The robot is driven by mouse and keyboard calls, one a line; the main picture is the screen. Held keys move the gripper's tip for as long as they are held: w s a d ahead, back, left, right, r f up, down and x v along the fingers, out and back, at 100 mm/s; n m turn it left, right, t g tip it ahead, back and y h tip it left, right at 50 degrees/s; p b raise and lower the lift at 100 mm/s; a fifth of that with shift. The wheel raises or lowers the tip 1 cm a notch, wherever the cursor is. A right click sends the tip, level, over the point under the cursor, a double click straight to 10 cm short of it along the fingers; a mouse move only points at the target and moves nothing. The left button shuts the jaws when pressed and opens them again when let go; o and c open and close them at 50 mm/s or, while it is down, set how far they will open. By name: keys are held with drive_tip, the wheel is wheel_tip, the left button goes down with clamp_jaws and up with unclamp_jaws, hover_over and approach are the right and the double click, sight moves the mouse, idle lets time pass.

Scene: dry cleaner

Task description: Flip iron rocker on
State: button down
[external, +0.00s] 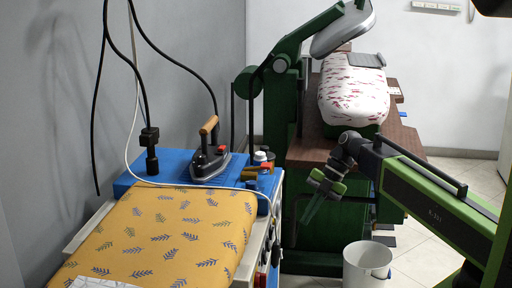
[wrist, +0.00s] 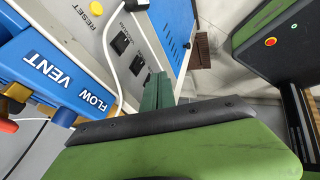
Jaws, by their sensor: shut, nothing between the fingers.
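Two black rocker switches sit on the grey side panel (wrist: 112,60) of the ironing station: one rocker (wrist: 120,42) and another rocker (wrist: 138,65) closer to my fingers. Their small labels are not readable, so I cannot tell which is the iron's or how either is set. My gripper (wrist: 158,92) is shut and empty, its green fingers pointing at the panel just beside the nearer rocker; contact cannot be told. In the external view my gripper (external: 312,208) is right of the station, whose front panel is mostly hidden. The iron (external: 210,160) rests on the blue top.
A patterned yellow ironing pad (external: 160,240) covers the station's front. A white cable (wrist: 106,50) crosses the panel. A RESET button (wrist: 97,8) and a blue VENT FLOW strip (wrist: 50,70) are nearby. A white bucket (external: 367,265) stands below my arm; a green press (external: 300,70) is behind.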

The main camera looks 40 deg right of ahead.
sight(269, 245)
drive_tip(key=w+a+f+b, duration=0.3)
drive_tip(key=a+f+b, duration=0.3)
drive_tip(key=a+f, duration=0.1)
drive_tip(key=shift+w+a+f, duration=0.2)
drive_tip(key=shift+a+f, duration=0.1)
drive_tip(key=shift+a, duration=0.05)
drive_tip(key=shift+w+a+f+b, duration=0.1)
drive_tip(key=shift+w+a+b, duration=0.05)
drive_tip(key=shift+b, duration=0.15)
drive_tip(key=shift+r+p, duration=0.8)
